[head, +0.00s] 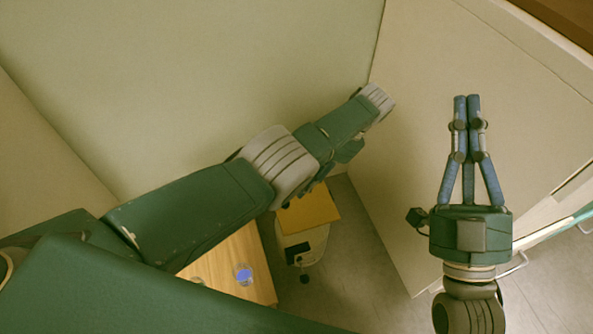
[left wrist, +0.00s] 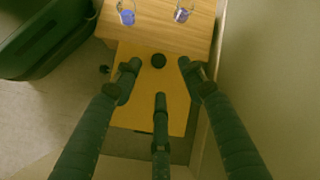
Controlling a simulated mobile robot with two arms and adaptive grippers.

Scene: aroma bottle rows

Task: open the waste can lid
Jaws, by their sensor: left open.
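What looks like the waste can (head: 308,243) stands on the floor beside the wooden table in the head view, with a pale rounded body. A flat yellow-brown panel (head: 308,209) at its top looks like the lid; the panel (left wrist: 148,90) fills the middle of the left wrist view. A round black spot or knob (left wrist: 158,61) shows near the panel's far edge. My left gripper (left wrist: 158,75) is open and empty, its fingers spread over the panel; contact cannot be told. My right gripper (head: 466,100) points up, fingertips together, empty.
The wooden table (head: 262,264) holds a clear jar with blue contents (head: 243,274); two such jars show in the left wrist view (left wrist: 127,12). A pale wall lies behind, and a large pale panel (head: 480,60) stands at the right. Grey floor (head: 345,270) is clear.

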